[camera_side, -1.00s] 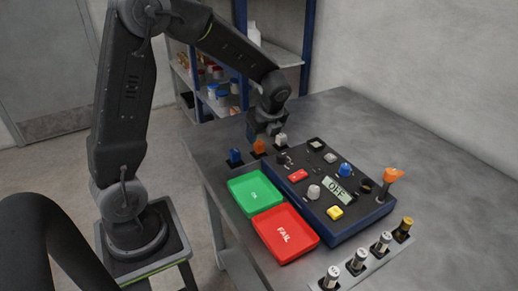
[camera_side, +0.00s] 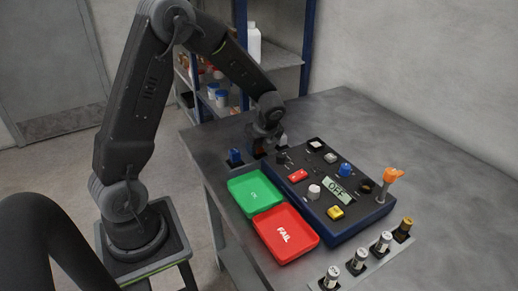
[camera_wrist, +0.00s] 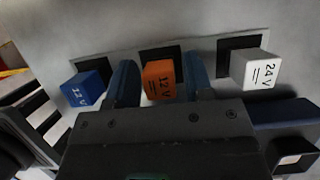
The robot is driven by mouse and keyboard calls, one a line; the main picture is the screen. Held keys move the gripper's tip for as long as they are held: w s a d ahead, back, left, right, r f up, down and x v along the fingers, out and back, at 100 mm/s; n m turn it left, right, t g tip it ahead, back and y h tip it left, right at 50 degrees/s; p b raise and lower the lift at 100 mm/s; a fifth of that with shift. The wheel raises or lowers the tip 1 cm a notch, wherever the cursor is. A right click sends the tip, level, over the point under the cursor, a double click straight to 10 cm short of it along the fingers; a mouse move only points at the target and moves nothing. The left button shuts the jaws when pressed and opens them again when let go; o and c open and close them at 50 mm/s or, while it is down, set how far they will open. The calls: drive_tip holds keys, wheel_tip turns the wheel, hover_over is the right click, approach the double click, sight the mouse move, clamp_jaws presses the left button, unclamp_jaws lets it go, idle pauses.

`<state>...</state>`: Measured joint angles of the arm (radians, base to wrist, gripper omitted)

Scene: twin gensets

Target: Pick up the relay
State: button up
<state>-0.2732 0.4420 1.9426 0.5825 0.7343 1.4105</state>
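Three block-shaped relays stand in dark sockets in a row. The blue relay (camera_wrist: 87,90) is on the left, the orange relay (camera_wrist: 158,79), marked 12 V, in the middle, and the white relay (camera_wrist: 262,70), marked 24 V, on the right. My gripper (camera_wrist: 160,82) is lowered at the orange relay, one finger on each side of it, with a narrow gap showing at the right finger. In the side view, my gripper (camera_side: 266,138) hides most of the orange relay; the blue relay (camera_side: 235,157) and white relay (camera_side: 283,142) show beside it.
A blue tester (camera_side: 335,190) reading OFF stands right of a green tray (camera_side: 257,176) and a red FAIL tray (camera_side: 298,258). Several cylinders (camera_side: 358,262) stand in a front rack. The rear right table is bare.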

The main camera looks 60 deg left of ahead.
drive_tip(key=c, duration=0.7)
drive_tip(key=shift+c, duration=0.2)
